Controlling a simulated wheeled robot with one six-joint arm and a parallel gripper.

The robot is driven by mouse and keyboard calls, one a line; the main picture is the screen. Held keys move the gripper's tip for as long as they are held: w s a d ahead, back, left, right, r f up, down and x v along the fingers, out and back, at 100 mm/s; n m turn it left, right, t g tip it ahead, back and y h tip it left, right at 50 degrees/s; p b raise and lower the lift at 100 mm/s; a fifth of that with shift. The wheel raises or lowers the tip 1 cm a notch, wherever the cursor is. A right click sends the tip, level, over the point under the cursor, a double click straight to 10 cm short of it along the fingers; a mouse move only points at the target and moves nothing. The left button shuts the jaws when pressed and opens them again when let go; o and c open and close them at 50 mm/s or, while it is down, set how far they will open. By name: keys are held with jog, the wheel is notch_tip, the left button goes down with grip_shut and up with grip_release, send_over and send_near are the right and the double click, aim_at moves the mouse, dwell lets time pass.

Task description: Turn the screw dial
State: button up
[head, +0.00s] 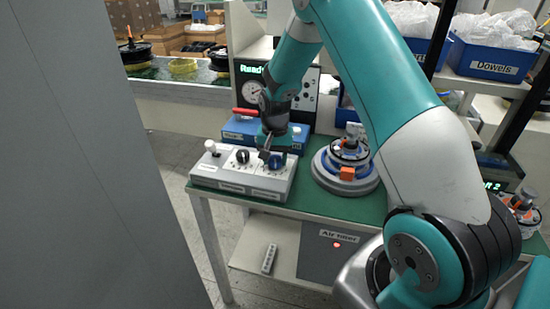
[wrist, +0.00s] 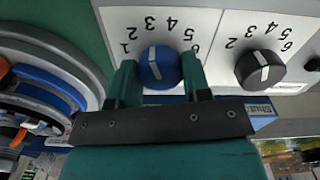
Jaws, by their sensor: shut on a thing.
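A grey control box (head: 230,178) stands on the green table and carries a blue dial (head: 277,161) and a black dial (head: 242,156). In the wrist view my gripper (wrist: 157,78) has one finger on each side of the blue dial (wrist: 160,66), shut on it. The blue dial's white line stands nearly upright, its upper end towards the 3 on the printed scale. The black dial (wrist: 260,69) is to the right in the wrist view, with its own numbers and a slanted white line. I cannot read which label says screw. In the head view my gripper (head: 266,152) partly hides the blue dial.
A white-knobbed lever (head: 210,146) stands on the box's left. A blue box with a red handle (head: 245,111) sits behind it. A round grey fixture holding a hub assembly (head: 345,165) is close on the right. A panel behind reads "Ready" (head: 252,69).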

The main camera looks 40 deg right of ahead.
aim_at(275, 158)
jog(key=shift+n, duration=2.5)
jog(key=shift+w, duration=0.1)
jog(key=o, duration=0.9)
notch_tip(275, 158, up, 18)
jog(key=shift+f+b, duration=0.25)
jog(key=shift+b, duration=0.85)
